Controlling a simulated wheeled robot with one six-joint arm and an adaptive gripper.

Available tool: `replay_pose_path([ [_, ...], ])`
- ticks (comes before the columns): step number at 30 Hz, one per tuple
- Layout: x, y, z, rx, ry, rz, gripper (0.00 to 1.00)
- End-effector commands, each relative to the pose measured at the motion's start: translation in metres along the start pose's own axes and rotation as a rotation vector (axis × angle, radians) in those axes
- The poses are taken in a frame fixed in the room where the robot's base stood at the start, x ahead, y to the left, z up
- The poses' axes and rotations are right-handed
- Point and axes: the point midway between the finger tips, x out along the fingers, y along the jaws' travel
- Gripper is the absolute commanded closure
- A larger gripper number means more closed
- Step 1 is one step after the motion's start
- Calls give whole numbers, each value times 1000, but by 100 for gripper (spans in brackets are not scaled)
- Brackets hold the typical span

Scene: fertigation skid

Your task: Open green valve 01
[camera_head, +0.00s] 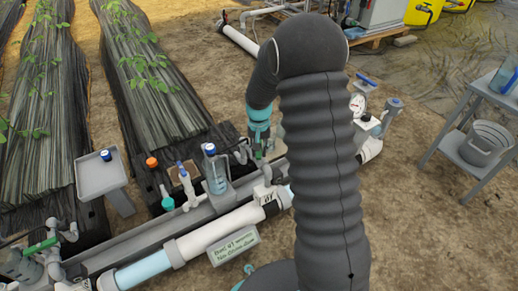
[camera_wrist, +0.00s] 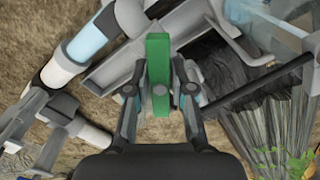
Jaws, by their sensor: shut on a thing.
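In the wrist view a green valve handle (camera_wrist: 158,72) stands between the two fingers of my gripper (camera_wrist: 160,92). The fingers are shut on it from both sides. The handle is a long flat bar, running up and down in the picture. In the head view my gripper (camera_head: 259,146) reaches down to the pipework behind my arm. Only a small bit of green shows under it, and my arm hides much of the area. A white tag (camera_head: 268,198) that seems to read 01 sits on the pipe nearby.
Another green handle (camera_head: 42,246) is at the far left. A dosing bottle (camera_head: 215,174), a blue-topped fitting (camera_head: 187,182) and an orange cap (camera_head: 151,162) stand left of my gripper. A gauge (camera_head: 357,104) is to the right. A grey cart (camera_head: 478,130) stands at the right, with bare soil between.

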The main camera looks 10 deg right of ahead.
Motion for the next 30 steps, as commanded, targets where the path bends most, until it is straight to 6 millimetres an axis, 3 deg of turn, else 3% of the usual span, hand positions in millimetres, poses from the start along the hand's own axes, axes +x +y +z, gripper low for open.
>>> replay_pose_path([
  [18, 0, 0, 0, -655, 0, 0, 100],
  [27, 0, 0, 0, -709, -1, 0, 100],
  [28, 0, 0, 0, -709, -1, 0, 74],
  [30, 0, 0, 0, -708, -1, 0, 56],
])
